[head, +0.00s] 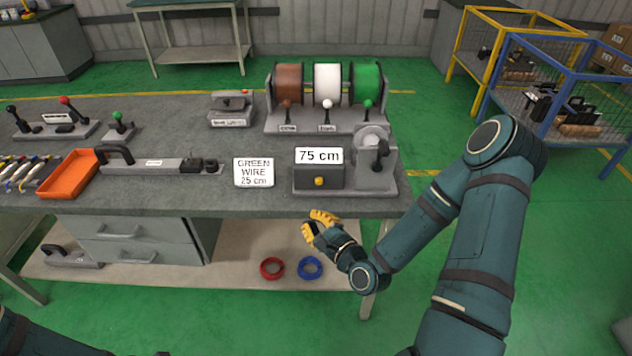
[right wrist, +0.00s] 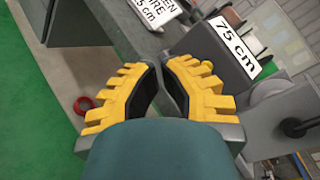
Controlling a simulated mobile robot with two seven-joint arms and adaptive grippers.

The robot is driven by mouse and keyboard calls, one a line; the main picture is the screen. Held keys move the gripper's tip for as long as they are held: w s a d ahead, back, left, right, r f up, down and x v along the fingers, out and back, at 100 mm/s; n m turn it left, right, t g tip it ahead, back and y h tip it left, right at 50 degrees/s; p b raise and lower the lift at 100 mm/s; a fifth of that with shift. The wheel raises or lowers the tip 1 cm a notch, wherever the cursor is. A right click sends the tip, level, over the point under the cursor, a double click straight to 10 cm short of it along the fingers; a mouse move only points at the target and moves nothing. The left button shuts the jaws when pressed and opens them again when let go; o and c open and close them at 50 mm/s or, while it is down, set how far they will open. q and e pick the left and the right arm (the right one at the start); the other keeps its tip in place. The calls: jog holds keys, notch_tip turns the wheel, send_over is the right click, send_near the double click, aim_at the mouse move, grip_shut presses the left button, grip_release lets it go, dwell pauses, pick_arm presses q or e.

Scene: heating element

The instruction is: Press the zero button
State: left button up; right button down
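A grey box (head: 318,178) carries a sign reading 75 cm (head: 319,155) and a small round yellow button (head: 319,181) on its front. It stands near the bench's front edge. My left gripper is out of view.
A crank unit (head: 371,160) adjoins the box on the right. A GREEN WIRE 25 cm sign (head: 253,172) stands to its left. Wire spools (head: 327,84) stand behind. Red (head: 272,268) and blue (head: 310,267) rings lie on the lower shelf.

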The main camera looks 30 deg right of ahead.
jog(key=shift+w+d, duration=0.75)
jog(key=shift+w, duration=0.5)
jog(key=shift+w+d, duration=0.8)
jog(key=shift+w, duration=0.45)
jog(key=shift+w+d, duration=0.75)
jog(key=shift+w, duration=0.5)
jog(key=shift+w+d, duration=0.1)
jog(key=shift+w, duration=0.05)
jog(key=shift+w+d, duration=0.1)
jog(key=shift+w, duration=0.1)
jog(key=shift+w+d, duration=0.25)
jog(key=shift+w, duration=0.15)
jog(key=shift+s, duration=0.15)
jog(key=shift+s+a, duration=0.45)
jog(key=shift+s, duration=0.15)
jog(key=shift+s+a, duration=0.45)
jog(key=shift+s, duration=0.25)
jog(key=shift+s+a, duration=0.4)
jog(key=shift+s, duration=0.35)
jog(key=shift+s+a, duration=0.45)
jog(key=shift+s, duration=0.25)
